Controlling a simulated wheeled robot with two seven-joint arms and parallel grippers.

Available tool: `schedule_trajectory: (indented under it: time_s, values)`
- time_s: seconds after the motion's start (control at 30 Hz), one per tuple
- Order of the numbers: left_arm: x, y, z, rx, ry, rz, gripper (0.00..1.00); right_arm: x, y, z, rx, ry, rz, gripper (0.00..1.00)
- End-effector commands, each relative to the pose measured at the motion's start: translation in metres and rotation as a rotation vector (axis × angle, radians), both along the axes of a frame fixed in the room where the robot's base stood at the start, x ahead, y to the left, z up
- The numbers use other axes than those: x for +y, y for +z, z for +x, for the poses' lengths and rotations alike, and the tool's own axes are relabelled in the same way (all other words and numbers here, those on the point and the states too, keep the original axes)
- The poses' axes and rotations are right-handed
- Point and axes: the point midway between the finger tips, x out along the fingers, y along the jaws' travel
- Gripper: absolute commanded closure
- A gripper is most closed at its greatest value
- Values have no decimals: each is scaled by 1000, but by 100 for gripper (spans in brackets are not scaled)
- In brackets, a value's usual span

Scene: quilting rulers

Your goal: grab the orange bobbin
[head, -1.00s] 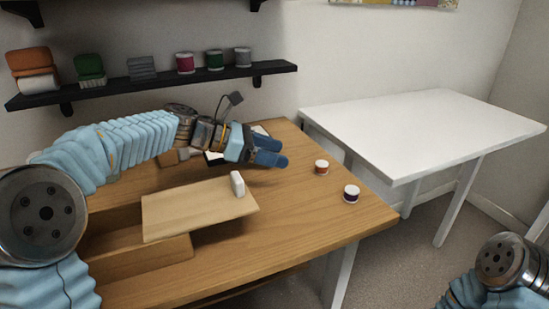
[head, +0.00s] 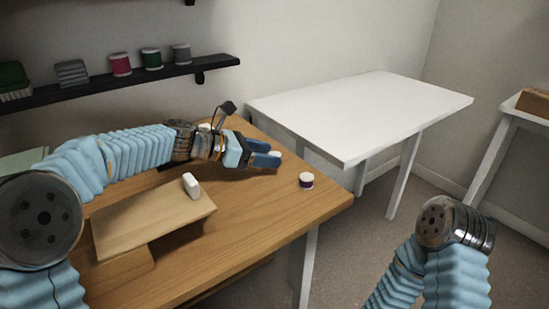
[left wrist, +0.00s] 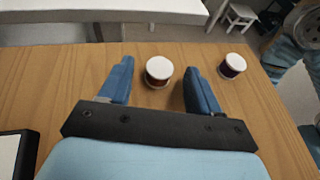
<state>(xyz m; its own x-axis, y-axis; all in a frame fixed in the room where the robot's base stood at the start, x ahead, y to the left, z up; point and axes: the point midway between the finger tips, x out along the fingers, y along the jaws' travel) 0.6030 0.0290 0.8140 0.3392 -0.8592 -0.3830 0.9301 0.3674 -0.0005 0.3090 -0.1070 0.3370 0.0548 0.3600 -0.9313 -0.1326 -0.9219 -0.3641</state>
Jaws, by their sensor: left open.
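The orange bobbin (left wrist: 158,72), with a white top and a reddish-orange side, stands upright on the wooden table (head: 250,215). In the left wrist view it is between the open fingertips of my left gripper (left wrist: 160,68), with gaps on both sides. In the head view my left gripper (head: 273,153) reaches low over the table, and its fingers mostly hide the bobbin; a pale bit (head: 275,153) shows at the tips. My right gripper is out of view; only part of that arm shows.
A dark purple bobbin (head: 306,182) stands to the right; it also shows in the left wrist view (left wrist: 232,66). A raised wooden board (head: 140,222) carries a white block (head: 191,186). A white table (head: 350,110) stands behind. A shelf (head: 130,82) holds spools and cloth.

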Motion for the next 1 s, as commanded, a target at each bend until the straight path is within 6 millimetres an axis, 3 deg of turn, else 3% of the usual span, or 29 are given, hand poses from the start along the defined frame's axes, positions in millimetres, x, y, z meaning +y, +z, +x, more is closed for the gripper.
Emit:
schedule_trajectory:
  time_s: [0.1, 0.3, 0.7, 1.0]
  values:
    - [-12, -6, 5, 0, 0, 1, 37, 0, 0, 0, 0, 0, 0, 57]
    - [-13, -6, 5, -1, 2, 0, 37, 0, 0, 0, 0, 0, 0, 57]
    - [-12, -6, 5, 0, 1, 0, 97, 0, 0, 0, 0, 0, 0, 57]
    - [-13, 4, 5, -4, 1, 0, 97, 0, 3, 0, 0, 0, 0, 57]
